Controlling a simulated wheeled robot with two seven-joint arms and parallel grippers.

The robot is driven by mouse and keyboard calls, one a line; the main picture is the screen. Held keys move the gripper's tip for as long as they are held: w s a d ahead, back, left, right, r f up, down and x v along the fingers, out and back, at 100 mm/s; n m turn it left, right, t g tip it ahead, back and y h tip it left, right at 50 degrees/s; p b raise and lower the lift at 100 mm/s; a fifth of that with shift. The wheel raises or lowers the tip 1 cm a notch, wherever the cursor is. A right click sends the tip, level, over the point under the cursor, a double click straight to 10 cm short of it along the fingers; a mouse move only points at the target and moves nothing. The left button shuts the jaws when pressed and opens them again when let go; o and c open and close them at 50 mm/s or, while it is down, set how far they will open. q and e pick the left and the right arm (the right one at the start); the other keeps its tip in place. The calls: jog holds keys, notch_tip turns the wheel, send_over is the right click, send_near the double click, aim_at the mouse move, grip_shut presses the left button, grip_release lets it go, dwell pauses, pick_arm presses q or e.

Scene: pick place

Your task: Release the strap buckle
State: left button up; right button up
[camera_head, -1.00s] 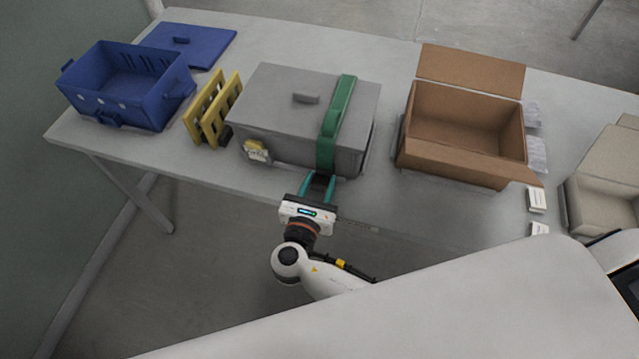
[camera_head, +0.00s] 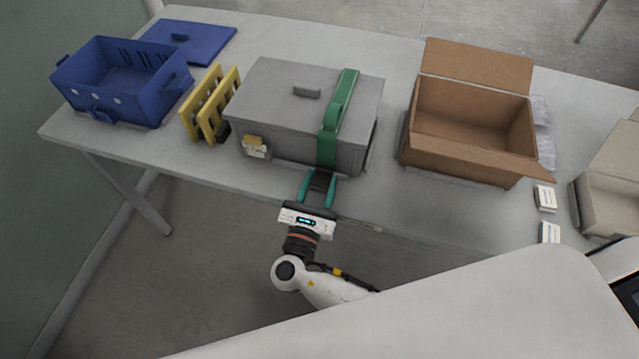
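A grey lidded box (camera_head: 270,110) stands on the table with a green strap (camera_head: 337,118) running over its lid and down its front face near the right end. My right gripper (camera_head: 318,178) is at the table's front edge, just in front of the strap's lower end. Its two teal fingers are apart, one on each side of a dark piece. I cannot tell if this dark piece is the buckle or part of my gripper, or if the fingers touch it. No separate buckle shows clearly. My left gripper is not in view.
On the white table (camera_head: 270,35), a blue crate (camera_head: 125,85), a blue lid (camera_head: 205,42) and yellow racks (camera_head: 208,105) are left of the box. An open cardboard box (camera_head: 455,150) and beige bins (camera_head: 605,195) are to the right. Small white boxes (camera_head: 545,198) lie near the bins.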

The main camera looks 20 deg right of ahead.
jog(key=o, duration=0.4)
jog(key=b+v, duration=0.1)
jog(key=v, duration=1.1)
jog(key=shift+b, duration=0.35)
